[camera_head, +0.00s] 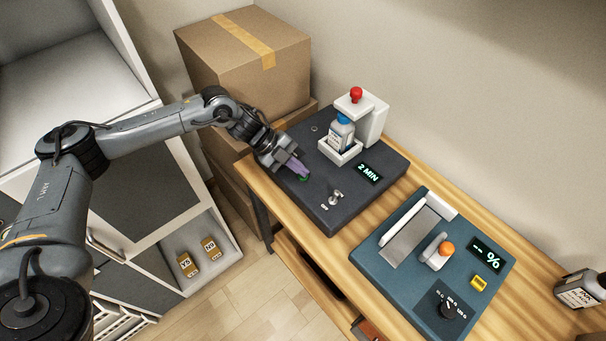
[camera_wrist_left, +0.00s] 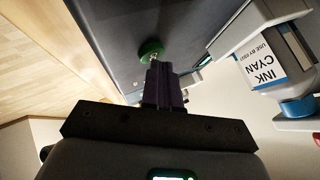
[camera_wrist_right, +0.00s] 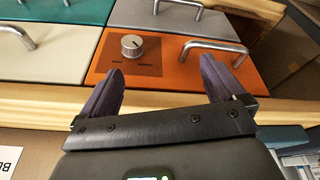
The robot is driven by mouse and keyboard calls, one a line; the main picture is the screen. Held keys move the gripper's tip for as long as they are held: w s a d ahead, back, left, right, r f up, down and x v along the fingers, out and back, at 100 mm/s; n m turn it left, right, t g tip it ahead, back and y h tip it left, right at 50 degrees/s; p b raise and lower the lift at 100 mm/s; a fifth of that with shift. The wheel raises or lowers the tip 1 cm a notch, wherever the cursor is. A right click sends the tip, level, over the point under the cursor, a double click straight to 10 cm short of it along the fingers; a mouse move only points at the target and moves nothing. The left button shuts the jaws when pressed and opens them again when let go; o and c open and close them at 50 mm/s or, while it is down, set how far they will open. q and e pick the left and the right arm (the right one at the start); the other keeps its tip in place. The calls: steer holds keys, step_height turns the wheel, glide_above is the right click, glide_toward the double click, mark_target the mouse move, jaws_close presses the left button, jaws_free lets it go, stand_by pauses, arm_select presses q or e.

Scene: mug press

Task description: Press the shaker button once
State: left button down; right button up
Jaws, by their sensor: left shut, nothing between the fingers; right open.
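The shaker is a dark grey box (camera_head: 335,205) on the wooden table, with a "2 MIN" display (camera_head: 369,173). A blue-capped ink bottle (camera_head: 341,131) sits in its white holder, under a red-knobbed clamp. A green button (camera_head: 304,179) is on the shaker's near left part; it also shows in the left wrist view (camera_wrist_left: 150,49). My left gripper (camera_head: 302,172) is shut and empty, its purple fingertips at the button and partly covering it. Whether they touch it I cannot tell. My right gripper (camera_wrist_right: 162,72) is open and empty, in front of an orange drawer (camera_wrist_right: 170,65).
A teal device (camera_head: 400,265) with a "-- %" display stands right of the shaker. A cardboard box (camera_head: 240,65) is behind my left arm. A small metal switch (camera_head: 335,197) is on the shaker near the button.

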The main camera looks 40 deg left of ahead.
mark_target(299, 175)
arm_select(q)
steer(key=shift+f, duration=0.2)
stand_by(0.3)
steer(key=shift+r+p, duration=0.7)
steer(key=shift+r, duration=0.2)
step_height(299, 175, up, 5)
steer(key=p, duration=0.4)
stand_by(0.8)
